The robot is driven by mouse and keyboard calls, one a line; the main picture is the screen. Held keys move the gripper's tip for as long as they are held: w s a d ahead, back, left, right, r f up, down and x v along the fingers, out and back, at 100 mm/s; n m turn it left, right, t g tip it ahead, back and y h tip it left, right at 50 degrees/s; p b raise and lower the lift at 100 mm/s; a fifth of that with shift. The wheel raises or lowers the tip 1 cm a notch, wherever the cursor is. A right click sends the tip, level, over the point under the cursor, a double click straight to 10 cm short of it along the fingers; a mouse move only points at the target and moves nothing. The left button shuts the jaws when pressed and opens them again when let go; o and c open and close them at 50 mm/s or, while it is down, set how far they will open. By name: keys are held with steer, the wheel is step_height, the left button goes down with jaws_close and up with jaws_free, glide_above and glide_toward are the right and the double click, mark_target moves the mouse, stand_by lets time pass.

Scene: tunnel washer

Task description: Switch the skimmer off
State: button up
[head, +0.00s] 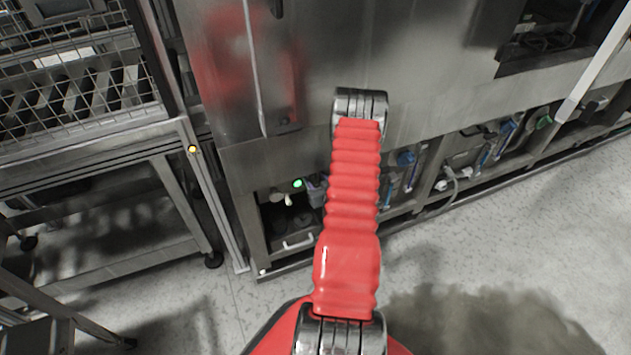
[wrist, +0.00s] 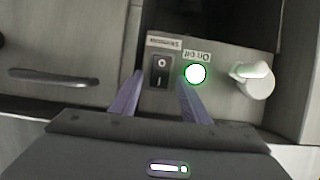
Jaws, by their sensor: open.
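The skimmer switch (wrist: 160,72) is a small black rocker with white marks on a grey panel in the wrist view. An upside-down label (wrist: 163,42), which seems to read Skimmer, sits above it. A lit green lamp (wrist: 195,74) is right of the switch under an upside-down On Off label (wrist: 196,56). The lamp also glows in the head view (head: 297,183). My gripper (wrist: 160,88) is open and empty, one finger on either side of the switch in the picture. I cannot tell whether it touches the panel. In the head view my arm hides the switch.
A white knob (wrist: 253,80) sticks out right of the lamp. A bar handle (wrist: 52,77) is at the left. In the head view, a wire-caged cart (head: 100,160) stands left of the steel washer (head: 430,70). Open floor lies at the lower right.

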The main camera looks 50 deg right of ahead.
steer(key=shift+c, duration=0.2)
steer(key=c, duration=1)
steer(key=shift+f, duration=0.1)
steer(key=shift+s+a+f+t+h, duration=0.2)
steer(key=shift+t+h, duration=0.2)
steer(key=shift+t, duration=0.2)
steer(key=shift+s+f+t+h, duration=0.1)
steer(key=shift+f+t+h, duration=0.2)
steer(key=shift+t, duration=0.5)
steer(key=shift+f+t+h, duration=0.15)
steer(key=shift+t+h, duration=0.25)
steer(key=shift+t, duration=0.4)
steer(key=shift+a, duration=0.1)
steer(key=o, duration=1)
